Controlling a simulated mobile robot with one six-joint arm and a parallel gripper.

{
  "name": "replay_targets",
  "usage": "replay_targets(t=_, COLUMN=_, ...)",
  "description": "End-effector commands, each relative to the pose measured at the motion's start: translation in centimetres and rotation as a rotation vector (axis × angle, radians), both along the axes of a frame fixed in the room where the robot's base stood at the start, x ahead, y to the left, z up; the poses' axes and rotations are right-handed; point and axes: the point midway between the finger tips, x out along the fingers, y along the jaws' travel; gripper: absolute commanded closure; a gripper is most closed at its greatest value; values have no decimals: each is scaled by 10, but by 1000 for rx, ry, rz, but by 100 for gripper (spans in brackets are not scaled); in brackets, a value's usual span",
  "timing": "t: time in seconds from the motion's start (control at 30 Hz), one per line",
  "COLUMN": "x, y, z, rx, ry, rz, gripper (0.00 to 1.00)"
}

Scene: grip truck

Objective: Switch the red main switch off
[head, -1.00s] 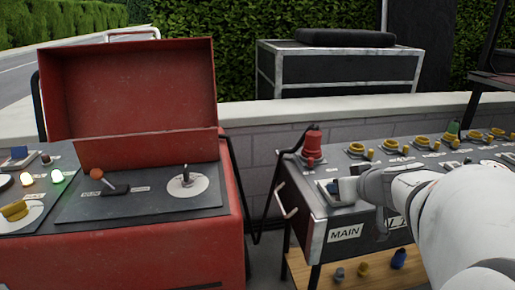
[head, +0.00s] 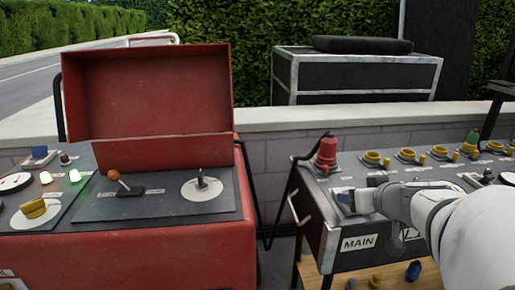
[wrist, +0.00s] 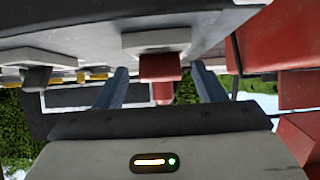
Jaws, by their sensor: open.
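The red main switch (wrist: 160,68) shows in the wrist view as a red block on a pale grey plate, hanging from the panel because the view is upside down. My gripper (wrist: 158,70) is open, with one blue-grey finger on each side of the switch. I cannot tell whether the fingers touch it or how it is set. In the head view my gripper (head: 346,200) is at the front left corner of the right-hand panel (head: 328,182), above the MAIN label (head: 358,243).
A tall red knob (head: 326,152) stands behind my gripper, with several yellow knobs in a row to its right. A dark switch (wrist: 36,78) on its own plate shows beside the red one in the wrist view. The open red box (head: 145,92) stands to the left.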

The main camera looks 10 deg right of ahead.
Motion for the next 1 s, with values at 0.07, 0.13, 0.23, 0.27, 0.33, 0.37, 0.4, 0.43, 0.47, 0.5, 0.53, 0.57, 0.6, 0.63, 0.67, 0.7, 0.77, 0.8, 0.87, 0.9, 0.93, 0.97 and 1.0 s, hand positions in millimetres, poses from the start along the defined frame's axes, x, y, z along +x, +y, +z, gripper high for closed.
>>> replay_targets(t=0.07, x=0, y=0, z=0, rx=0, ry=0, rz=0, gripper=36)
replay_targets(t=0.13, x=0, y=0, z=0, rx=0, ry=0, rz=0, gripper=36)
replay_targets(t=0.23, x=0, y=0, z=4, rx=-1, ry=0, rz=1, gripper=36)
replay_targets(t=0.27, x=0, y=0, z=7, rx=-2, ry=-1, rz=1, gripper=36)
replay_targets(t=0.33, x=0, y=0, z=18, rx=-2, ry=-1, rz=1, gripper=36)
replay_targets(t=0.37, x=0, y=0, z=24, rx=-2, ry=-2, rz=2, gripper=36)
replay_targets(t=0.4, x=0, y=0, z=32, rx=-2, ry=-2, rz=1, gripper=36)
replay_targets(t=0.43, x=0, y=0, z=38, rx=-2, ry=-1, rz=2, gripper=36)
replay_targets(t=0.47, x=0, y=0, z=44, rx=-1, ry=-2, rz=2, gripper=36)
replay_targets(t=0.5, x=0, y=0, z=53, rx=-3, ry=-2, rz=2, gripper=36)
replay_targets(t=0.53, x=0, y=0, z=59, rx=-2, ry=-2, rz=1, gripper=36)
replay_targets(t=0.57, x=0, y=0, z=65, rx=-3, ry=-2, rz=2, gripper=36)
replay_targets(t=0.6, x=0, y=0, z=72, rx=-2, ry=-2, rz=1, gripper=36)
replay_targets(t=0.63, x=0, y=0, z=77, rx=-3, ry=-2, rz=1, gripper=36)
replay_targets(t=0.67, x=0, y=0, z=81, rx=-2, ry=-2, rz=0, gripper=36)
replay_targets(t=0.7, x=0, y=0, z=87, rx=-2, ry=-2, rz=2, gripper=36)
replay_targets(t=0.77, x=0, y=0, z=93, rx=-1, ry=-1, rz=2, gripper=36)
replay_targets(t=0.8, x=0, y=0, z=96, rx=-1, ry=-1, rz=2, gripper=36)
replay_targets(t=0.87, x=0, y=0, z=99, rx=0, ry=0, rz=1, gripper=36)
replay_targets(t=0.9, x=0, y=0, z=100, rx=0, ry=0, rz=1, gripper=36)
replay_targets(t=0.93, x=0, y=0, z=100, rx=-1, ry=0, rz=1, gripper=36)
replay_targets(t=0.97, x=0, y=0, z=100, rx=-1, ry=0, rz=1, gripper=36)
replay_targets(t=1.0, x=0, y=0, z=100, rx=0, ry=0, rz=1, gripper=36)
